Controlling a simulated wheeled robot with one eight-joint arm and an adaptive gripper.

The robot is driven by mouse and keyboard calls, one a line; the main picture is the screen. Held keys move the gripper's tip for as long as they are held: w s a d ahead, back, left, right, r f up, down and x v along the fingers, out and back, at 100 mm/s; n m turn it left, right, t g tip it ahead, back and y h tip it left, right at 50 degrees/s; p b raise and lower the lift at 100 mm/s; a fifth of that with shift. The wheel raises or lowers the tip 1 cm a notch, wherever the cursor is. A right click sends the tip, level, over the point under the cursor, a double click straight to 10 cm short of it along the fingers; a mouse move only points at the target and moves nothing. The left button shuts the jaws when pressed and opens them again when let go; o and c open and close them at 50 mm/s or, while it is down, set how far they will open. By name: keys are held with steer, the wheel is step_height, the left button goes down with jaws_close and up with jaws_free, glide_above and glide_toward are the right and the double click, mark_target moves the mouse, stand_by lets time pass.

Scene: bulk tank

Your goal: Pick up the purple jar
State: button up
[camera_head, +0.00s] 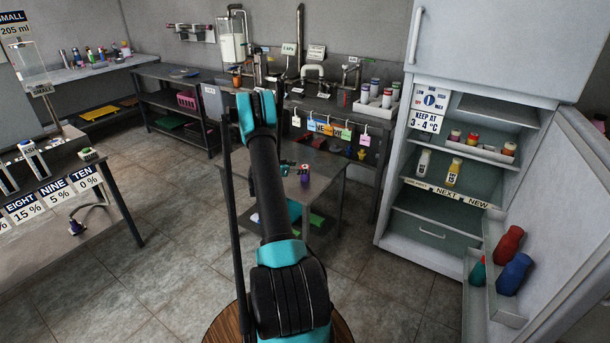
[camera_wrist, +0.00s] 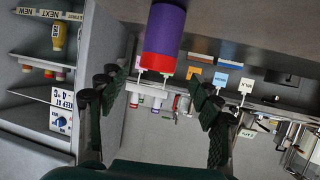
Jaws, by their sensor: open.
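The jar lies ahead of the gap between the fingertips, apparently not held. In the head view my arm hides most of the gripper.
An open fridge (camera_head: 450,175) with bottles and jars stands to the right. Behind the table is a bench with pipes, hanging coloured tags and a white rack (camera_head: 376,106) of jars. A labelled counter (camera_head: 55,195) stands at left. Floor between is clear.

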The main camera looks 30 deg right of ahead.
steer(key=x, duration=0.5)
steer(key=shift+s+a+f, duration=0.1)
steer(key=shift+s+f, duration=0.1)
steer(key=shift+f, duration=0.25)
steer(key=shift+c, duration=0.4)
steer(key=c, duration=1.3)
